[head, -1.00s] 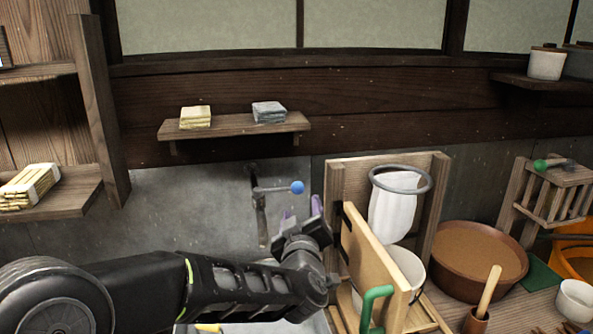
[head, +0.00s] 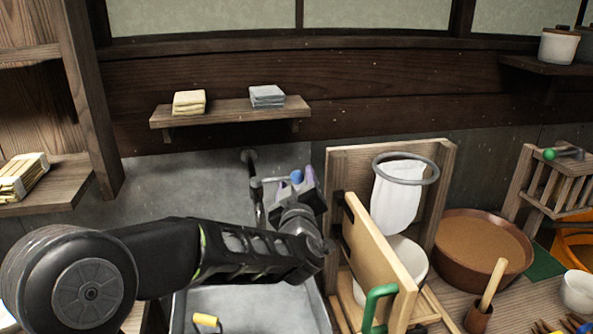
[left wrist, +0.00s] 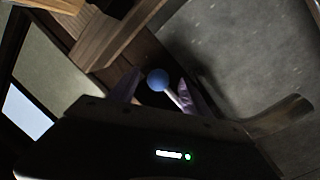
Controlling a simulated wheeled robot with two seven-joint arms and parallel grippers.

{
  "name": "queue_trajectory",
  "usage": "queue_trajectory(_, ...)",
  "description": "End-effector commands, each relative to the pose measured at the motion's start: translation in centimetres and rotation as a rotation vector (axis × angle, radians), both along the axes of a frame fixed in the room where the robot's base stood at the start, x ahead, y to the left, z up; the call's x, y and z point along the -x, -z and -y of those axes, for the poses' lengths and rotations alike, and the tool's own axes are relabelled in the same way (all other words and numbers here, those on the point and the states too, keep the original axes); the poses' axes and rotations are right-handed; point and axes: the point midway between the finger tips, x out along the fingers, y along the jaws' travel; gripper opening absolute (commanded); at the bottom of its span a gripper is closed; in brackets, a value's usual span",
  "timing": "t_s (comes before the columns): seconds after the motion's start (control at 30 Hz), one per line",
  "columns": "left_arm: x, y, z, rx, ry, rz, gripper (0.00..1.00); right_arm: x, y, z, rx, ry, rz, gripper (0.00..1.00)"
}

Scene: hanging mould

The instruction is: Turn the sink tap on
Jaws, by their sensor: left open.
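The tap (head: 258,200) is a grey metal pipe on the wall above the sink, with a lever ending in a blue ball knob (head: 297,176). My left gripper (head: 304,181) is raised at the knob, with its purple fingertips beside it. In the left wrist view the blue knob (left wrist: 158,80) and its pale lever show between the two open purple fingers (left wrist: 160,92). Whether a finger touches the knob cannot be told. The grey sink (head: 255,308) lies below my left arm, which hides part of it. My right gripper is not in view.
A wooden stand with a ring and white cloth bag (head: 400,195) is close right of my left gripper, with a hinged board (head: 378,262) and green handle (head: 378,300). A shelf (head: 230,113) with folded cloths is above the tap. A brown bowl (head: 483,250) is farther right.

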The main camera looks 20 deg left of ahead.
Motion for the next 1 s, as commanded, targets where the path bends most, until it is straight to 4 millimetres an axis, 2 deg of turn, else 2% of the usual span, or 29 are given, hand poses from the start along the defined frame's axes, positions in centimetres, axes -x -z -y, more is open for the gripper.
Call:
queue_trajectory(0.1, -1.8, -0.2, -0.9, -0.001, -0.001, -0.003, 0.56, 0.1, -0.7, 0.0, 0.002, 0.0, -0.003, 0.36)
queue_trajectory(0.3, -4.0, -0.1, -2.0, -0.001, -0.001, -0.001, 0.56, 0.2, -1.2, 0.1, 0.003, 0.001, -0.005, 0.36)
queue_trajectory(0.67, -4.5, 0.0, -2.2, 0.0, 0.001, 0.0, 0.55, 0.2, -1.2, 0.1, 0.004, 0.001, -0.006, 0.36)
queue_trajectory(1.0, -4.5, 0.0, -2.1, 0.0, 0.001, 0.0, 0.28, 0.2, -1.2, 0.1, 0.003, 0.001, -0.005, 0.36)
